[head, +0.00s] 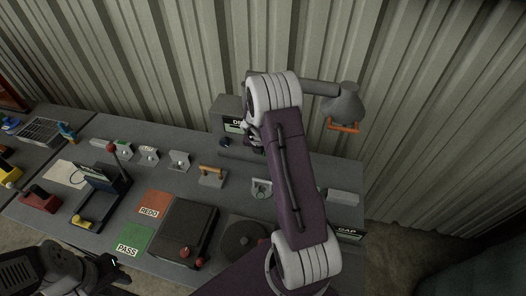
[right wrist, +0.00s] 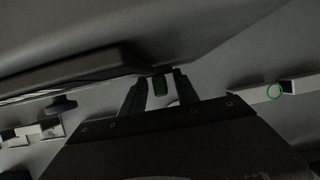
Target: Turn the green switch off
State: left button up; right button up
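The grey bench (head: 190,150) carries a row of small fixtures and an orange-handled block (head: 212,175). A dark box with a red knob (head: 184,236), a red REDO mat (head: 155,204) and a green PASS mat (head: 133,240) lie nearer. A corrugated wall (head: 170,60) stands behind.

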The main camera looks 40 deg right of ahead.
jog(key=shift+s+f, duration=0.1)
jog(key=shift+f, duration=0.05)
jog(key=p+v, duration=0.1)
jog(key=v, duration=0.8)
jog(key=shift+p, duration=0.4)
jog(key=shift+d, duration=0.1)
